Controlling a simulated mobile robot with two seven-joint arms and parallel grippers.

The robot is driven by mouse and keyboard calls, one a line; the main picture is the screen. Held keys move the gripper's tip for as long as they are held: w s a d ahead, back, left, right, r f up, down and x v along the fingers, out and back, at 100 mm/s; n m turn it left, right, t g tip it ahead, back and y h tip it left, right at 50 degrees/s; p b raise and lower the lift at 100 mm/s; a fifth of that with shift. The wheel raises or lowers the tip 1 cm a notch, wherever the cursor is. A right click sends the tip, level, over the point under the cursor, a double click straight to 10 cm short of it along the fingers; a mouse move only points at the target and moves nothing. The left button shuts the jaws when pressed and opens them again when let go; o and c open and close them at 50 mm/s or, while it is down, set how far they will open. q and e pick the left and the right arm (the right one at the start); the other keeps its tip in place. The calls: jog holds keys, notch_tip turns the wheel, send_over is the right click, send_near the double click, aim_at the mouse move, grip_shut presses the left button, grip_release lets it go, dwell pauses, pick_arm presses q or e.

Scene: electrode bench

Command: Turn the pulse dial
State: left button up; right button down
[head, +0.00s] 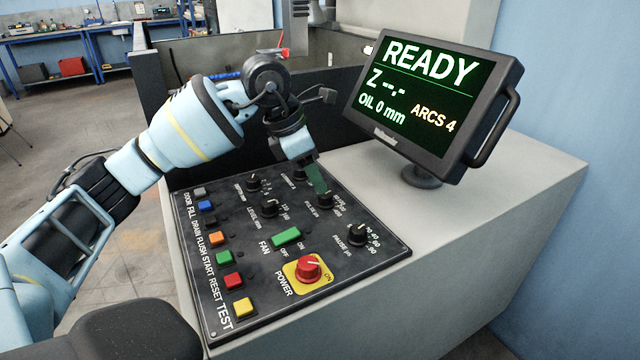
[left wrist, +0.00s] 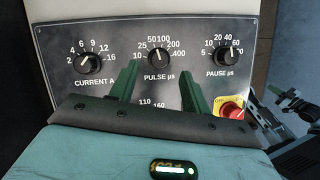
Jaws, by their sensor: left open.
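The pulse dial (left wrist: 159,57) is a black round knob on the dark control panel (head: 272,215), labelled PULSE µs. In the left wrist view its pointer is roughly upward, near the 50 mark. In the head view the dial (head: 325,199) is partly behind a green finger. My left gripper (head: 316,180) is open, its green fingers reaching down to the panel close to the dial. In the left wrist view its fingertips (left wrist: 158,72) lie on either side of the dial, with a gap on both sides. Contact cannot be told.
The current dial (left wrist: 88,62) and pause dial (left wrist: 227,53) flank the pulse dial. A red power knob (head: 308,268), a green fan switch (head: 286,236) and a column of coloured buttons share the panel. A monitor (head: 433,95) reading READY stands behind. The bench top at right is clear.

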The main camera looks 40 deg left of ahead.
pick_arm(q)
jog(key=shift+v, duration=1.7)
jog(key=shift+r, duration=0.1)
